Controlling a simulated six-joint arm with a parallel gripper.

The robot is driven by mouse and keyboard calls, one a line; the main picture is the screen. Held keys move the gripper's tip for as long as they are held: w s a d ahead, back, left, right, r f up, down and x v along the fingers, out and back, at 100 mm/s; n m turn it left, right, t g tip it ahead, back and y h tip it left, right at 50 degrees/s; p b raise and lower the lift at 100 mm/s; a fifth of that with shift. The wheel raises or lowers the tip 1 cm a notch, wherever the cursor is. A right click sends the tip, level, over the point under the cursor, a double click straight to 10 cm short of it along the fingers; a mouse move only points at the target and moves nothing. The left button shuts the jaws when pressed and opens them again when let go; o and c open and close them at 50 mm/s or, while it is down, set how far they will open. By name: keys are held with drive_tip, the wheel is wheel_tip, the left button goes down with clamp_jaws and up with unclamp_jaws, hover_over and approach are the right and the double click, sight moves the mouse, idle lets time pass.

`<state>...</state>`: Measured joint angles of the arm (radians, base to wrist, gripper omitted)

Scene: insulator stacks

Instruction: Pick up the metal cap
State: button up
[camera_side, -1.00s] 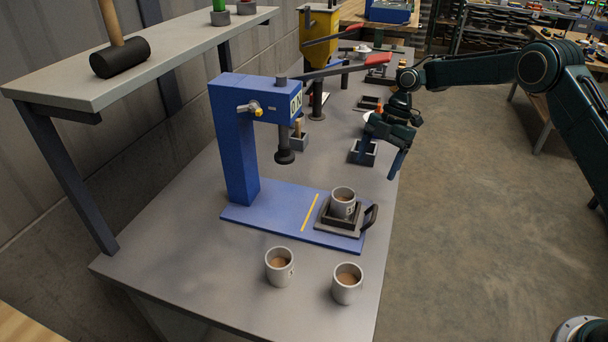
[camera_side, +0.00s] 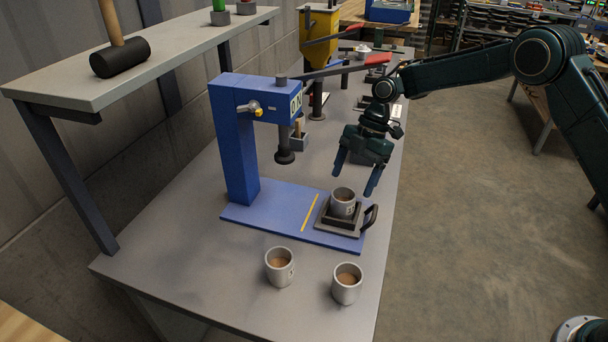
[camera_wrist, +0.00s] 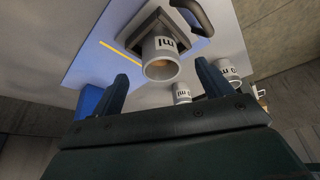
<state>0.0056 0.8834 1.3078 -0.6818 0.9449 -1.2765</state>
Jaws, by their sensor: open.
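A grey-white, cup-shaped cap (camera_side: 343,205) with a brown inside and dark markings stands upright on the square black holder (camera_side: 323,222) of the blue press. It also shows in the wrist view (camera_wrist: 163,45), near the top centre. Two similar cups, a left one (camera_side: 279,275) and a right one (camera_side: 347,291), stand on the bench in front of the press. My gripper (camera_side: 355,181) is open and empty, with its fingers pointing down, above and behind the cap on the holder. In the wrist view the cap appears beyond and between the two fingertips (camera_wrist: 162,75), apart from them.
The blue press (camera_side: 235,145) stands left of my gripper, with its ram (camera_side: 284,152) hanging over the base and a red-ended lever (camera_side: 375,60) reaching right. The holder has a dark handle (camera_side: 371,216) on its right. The bench (camera_side: 190,260) is clear at front left.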

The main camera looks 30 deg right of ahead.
sight(344, 196)
drive_tip(key=shift+s+a, duration=0.1)
drive_tip(key=shift+a, duration=0.35)
drive_tip(key=shift+x, duration=2.55)
drive_tip(key=c, duration=1.3)
